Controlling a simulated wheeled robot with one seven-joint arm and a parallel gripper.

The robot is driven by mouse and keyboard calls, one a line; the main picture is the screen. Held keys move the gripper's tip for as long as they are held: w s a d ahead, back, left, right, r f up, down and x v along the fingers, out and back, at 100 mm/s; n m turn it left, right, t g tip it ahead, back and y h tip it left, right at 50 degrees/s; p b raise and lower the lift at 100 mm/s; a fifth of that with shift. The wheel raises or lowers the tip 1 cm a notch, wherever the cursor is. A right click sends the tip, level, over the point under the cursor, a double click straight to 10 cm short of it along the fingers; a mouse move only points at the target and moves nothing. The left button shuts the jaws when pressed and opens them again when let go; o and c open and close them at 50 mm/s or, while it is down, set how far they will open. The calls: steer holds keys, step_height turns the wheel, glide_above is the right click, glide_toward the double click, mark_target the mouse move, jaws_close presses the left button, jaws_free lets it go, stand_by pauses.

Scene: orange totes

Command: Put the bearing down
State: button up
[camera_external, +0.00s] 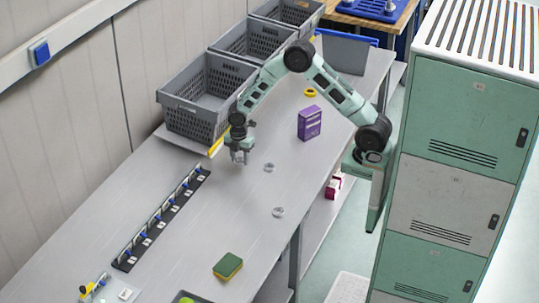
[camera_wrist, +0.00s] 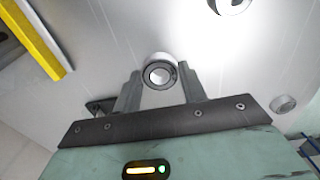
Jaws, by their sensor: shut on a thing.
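My gripper (camera_external: 239,157) is low over the grey table, right of the front grey crate. In the wrist view my gripper (camera_wrist: 160,80) is shut on a metal ring bearing (camera_wrist: 160,72), which sits between the two fingertips with its hole facing the camera. I cannot tell whether the held bearing touches the table. Two other ring bearings lie on the table, one (camera_external: 268,168) just right of my gripper and one (camera_external: 278,212) nearer the front. In the external view the held bearing is too small to make out.
Grey crates (camera_external: 190,127) line the back left, with a yellow strip (camera_external: 216,146) beside my gripper. A black rail of hooks (camera_external: 128,262) runs along the left. A purple box (camera_external: 309,123), yellow ring (camera_external: 310,92) and green sponge (camera_external: 228,267) stand on the table. The centre front is clear.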

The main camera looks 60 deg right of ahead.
mark_target(240, 160)
steer(key=shift+f+p, duration=0.3)
steer(key=shift+f, duration=1.55)
steer(key=shift+f, duration=0.2)
steer(key=o, duration=1)
steer(key=shift+r, duration=0.2)
